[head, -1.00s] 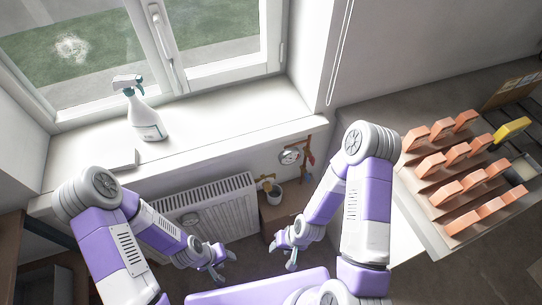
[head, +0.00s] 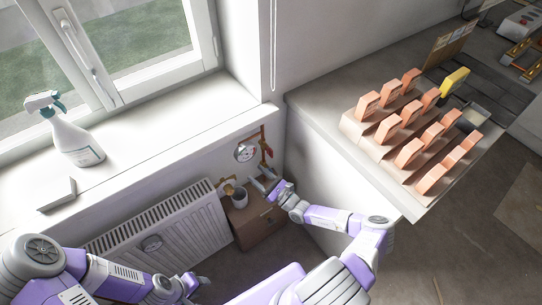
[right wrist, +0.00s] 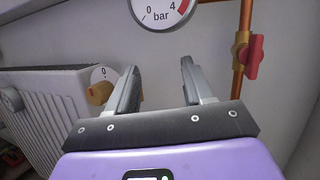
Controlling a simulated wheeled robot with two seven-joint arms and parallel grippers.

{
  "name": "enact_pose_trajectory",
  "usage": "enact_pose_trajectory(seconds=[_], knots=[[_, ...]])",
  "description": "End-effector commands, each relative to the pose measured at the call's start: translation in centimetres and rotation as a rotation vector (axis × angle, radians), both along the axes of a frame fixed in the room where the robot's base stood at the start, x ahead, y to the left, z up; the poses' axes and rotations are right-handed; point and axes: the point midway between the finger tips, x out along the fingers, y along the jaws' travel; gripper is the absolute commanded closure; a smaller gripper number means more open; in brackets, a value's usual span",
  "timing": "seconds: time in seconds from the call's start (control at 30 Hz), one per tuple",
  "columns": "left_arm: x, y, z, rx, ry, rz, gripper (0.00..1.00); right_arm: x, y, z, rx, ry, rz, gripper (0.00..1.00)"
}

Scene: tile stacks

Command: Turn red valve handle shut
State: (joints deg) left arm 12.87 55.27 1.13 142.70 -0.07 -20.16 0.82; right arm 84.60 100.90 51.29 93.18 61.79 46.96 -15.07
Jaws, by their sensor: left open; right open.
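The red valve handle (right wrist: 254,57) sits on a brass valve body (right wrist: 240,46) on a vertical copper pipe (right wrist: 244,17) at the right of the right wrist view. It points roughly along the pipe. In the head view the handle (head: 269,150) is small, beside the pressure gauge (head: 245,153). My right gripper (right wrist: 158,68) is open and empty, left of and apart from the handle; it also shows in the head view (head: 264,180), just below the valve. My left gripper (head: 193,284) is low at the bottom left, away from the valve.
A white radiator (head: 165,230) stands left of the pipe, with a small cabinet (head: 258,222) and a grey cup (head: 240,197) beside it. A spray bottle (head: 75,140) stands on the windowsill (head: 150,125). A counter with orange tiles (head: 410,153) is at the right.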

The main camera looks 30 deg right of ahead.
Motion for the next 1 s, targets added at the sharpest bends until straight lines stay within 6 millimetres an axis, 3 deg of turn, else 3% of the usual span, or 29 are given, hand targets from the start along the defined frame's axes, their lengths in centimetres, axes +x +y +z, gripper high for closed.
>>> enact_pose_trajectory(seconds=[0.03, 0.1, 0.23, 0.7, 1.0], knots=[[0.0, 0.0, -0.4, 0.000, 0.000, 0.000, 0.57, -0.1, -3.1, -0.5, 0.040, -0.016, -0.091, 0.49], [0.0, 0.0, -0.6, 0.000, 0.000, 0.000, 0.57, -0.5, -6.3, -0.7, 0.080, -0.038, -0.185, 0.49], [0.0, 0.0, -0.7, 0.000, 0.000, 0.000, 0.57, -0.8, -9.2, -0.7, 0.114, -0.061, -0.271, 0.49], [0.0, 0.0, -1.9, 0.000, 0.000, 0.000, 0.57, 5.0, -8.9, 1.7, 0.116, -0.062, -0.275, 0.49], [0.0, 0.0, -2.1, 0.000, 0.000, 0.000, 0.57, 5.9, -8.9, 2.2, 0.115, -0.061, -0.275, 0.49]])
